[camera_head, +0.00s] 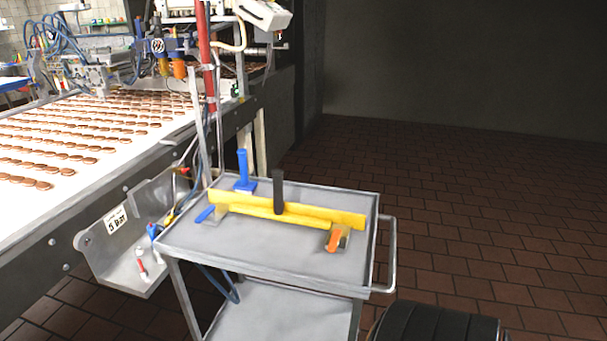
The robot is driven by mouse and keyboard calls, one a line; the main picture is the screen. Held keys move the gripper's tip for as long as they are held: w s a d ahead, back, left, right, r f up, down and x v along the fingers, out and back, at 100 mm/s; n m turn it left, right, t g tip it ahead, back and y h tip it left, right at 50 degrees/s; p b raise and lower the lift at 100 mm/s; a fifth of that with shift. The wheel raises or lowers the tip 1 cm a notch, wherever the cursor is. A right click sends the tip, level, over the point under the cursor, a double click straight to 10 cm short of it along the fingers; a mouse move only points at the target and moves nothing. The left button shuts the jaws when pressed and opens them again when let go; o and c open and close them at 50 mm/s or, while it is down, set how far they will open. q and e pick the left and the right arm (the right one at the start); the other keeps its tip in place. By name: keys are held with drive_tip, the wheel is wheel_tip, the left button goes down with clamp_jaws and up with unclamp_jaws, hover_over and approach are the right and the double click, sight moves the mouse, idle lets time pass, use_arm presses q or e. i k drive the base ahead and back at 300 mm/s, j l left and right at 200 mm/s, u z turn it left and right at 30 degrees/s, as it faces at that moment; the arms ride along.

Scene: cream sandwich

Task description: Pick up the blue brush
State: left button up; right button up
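The blue brush (243,171) stands on the top shelf of a grey metal cart, near its back left corner. Its handle points up and its flat blue base rests on the shelf, behind a long yellow bar tool (340,217). The bar partly overlaps the area in front of the base. Neither my left nor my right gripper shows in the head view, so nothing is seen touching the brush.
The yellow bar has an upright black handle (278,190). A blue-handled scraper (205,214) and an orange-handled scraper (333,241) lie by it on the cart (240,247). A conveyor (90,185) with many biscuits runs at left. Brick-tiled floor is open at right.

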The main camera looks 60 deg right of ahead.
sight(244, 187)
drive_tip(key=z, duration=1.5)
drive_tip(key=i+j+z, duration=0.15)
drive_tip(key=z, duration=0.65)
